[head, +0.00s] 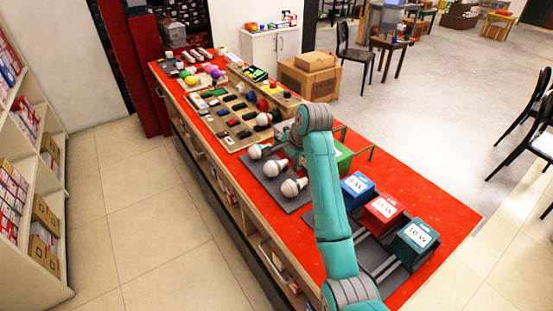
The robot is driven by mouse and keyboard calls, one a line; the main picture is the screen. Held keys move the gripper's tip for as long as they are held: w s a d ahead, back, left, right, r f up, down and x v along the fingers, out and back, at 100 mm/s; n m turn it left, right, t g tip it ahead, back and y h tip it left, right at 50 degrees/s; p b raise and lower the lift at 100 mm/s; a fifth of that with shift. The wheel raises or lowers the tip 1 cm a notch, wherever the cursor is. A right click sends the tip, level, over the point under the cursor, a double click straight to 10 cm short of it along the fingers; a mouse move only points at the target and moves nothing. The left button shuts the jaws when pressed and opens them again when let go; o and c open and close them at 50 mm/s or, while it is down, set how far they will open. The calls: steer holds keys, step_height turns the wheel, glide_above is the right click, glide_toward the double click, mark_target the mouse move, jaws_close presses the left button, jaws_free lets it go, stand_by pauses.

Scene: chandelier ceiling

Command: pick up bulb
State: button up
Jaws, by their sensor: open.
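Three white bulbs lie in a row on a dark grey mat (262,179) on the red-topped counter: a far bulb (256,152), a middle bulb (271,168) and a near bulb (290,188). Their metal bases point up and to the right. My teal and grey arm rises just right of the mat and bends at the top beside the far bulb. My gripper (291,152) shows only in small part beside the arm, near the far and middle bulbs. It is open. The arm hides much of it and the mat's right edge, so its fingertips are unclear.
Blue (357,190), red (382,212) and teal (414,242) labelled boxes stand right of my arm. A green box (343,157) is behind it. A wooden tray (239,142) of small parts lies beyond the bulbs. Bare red counter (440,207) shows at the right.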

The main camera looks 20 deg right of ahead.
mark_target(275, 165)
steer(key=x, duration=0.5)
steer(key=shift+w+x, duration=0.25)
steer(key=shift+x, duration=2.45)
steer(key=shift+a+r, duration=0.1)
steer(key=shift+r, duration=0.05)
steer(key=c, duration=1.2)
